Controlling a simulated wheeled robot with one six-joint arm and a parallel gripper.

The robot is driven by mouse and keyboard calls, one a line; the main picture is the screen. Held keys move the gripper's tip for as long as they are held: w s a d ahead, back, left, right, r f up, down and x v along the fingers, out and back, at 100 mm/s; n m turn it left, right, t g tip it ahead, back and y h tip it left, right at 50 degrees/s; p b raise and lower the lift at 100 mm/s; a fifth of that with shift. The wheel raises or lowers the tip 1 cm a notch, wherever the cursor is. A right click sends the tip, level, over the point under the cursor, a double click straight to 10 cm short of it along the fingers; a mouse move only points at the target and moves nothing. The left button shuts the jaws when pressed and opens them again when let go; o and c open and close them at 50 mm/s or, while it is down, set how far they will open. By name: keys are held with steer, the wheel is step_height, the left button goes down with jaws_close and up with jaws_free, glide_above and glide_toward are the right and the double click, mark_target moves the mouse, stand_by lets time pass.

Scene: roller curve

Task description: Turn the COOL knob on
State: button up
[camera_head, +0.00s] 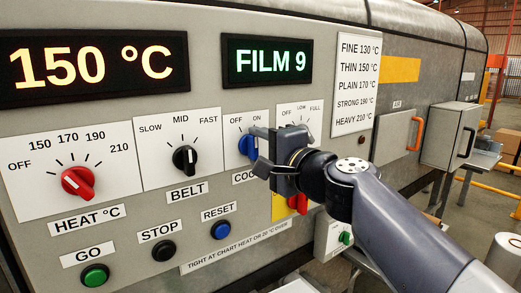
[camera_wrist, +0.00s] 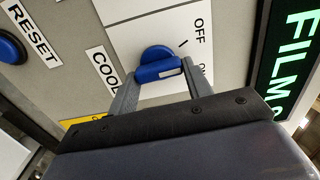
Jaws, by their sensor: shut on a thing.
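The COOL knob (camera_head: 245,147) is blue and sits on a white plate with OFF and ON printed above it. My gripper (camera_head: 257,150) is at this knob and partly covers it. In the wrist view the blue knob (camera_wrist: 155,58) lies between the two fingers of my gripper (camera_wrist: 157,75), which are shut on its raised bar. A white mark on the bar lies toward the side of the ON label, which a finger partly hides. The COOL label is partly hidden behind my gripper in the head view.
To the left are the black BELT knob (camera_head: 185,159) and the red HEAT knob (camera_head: 78,181). A red knob (camera_head: 298,203) is partly hidden behind my gripper. Below are the green GO (camera_head: 95,275), black STOP (camera_head: 163,251) and blue RESET (camera_head: 220,230) buttons.

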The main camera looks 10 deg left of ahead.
steer(key=m, duration=0.5)
steer(key=shift+f, duration=0.2)
steer(key=shift+o, duration=0.2)
steer(key=shift+m, duration=0.4)
steer(key=o, duration=1)
steer(key=shift+c, duration=0.2)
steer(key=shift+d, duration=0.1)
steer(key=b+v, duration=0.1)
steer(key=v, duration=0.9)
steer(key=shift+s+d, duration=0.2)
steer(key=shift+s, duration=0.15)
steer(key=shift+w+a, duration=0.1)
steer(key=shift+a, duration=0.05)
steer(key=p+x, duration=0.1)
steer(key=x, duration=0.9)
steer(key=shift+w+a, duration=0.15)
steer(key=shift+w, duration=0.1)
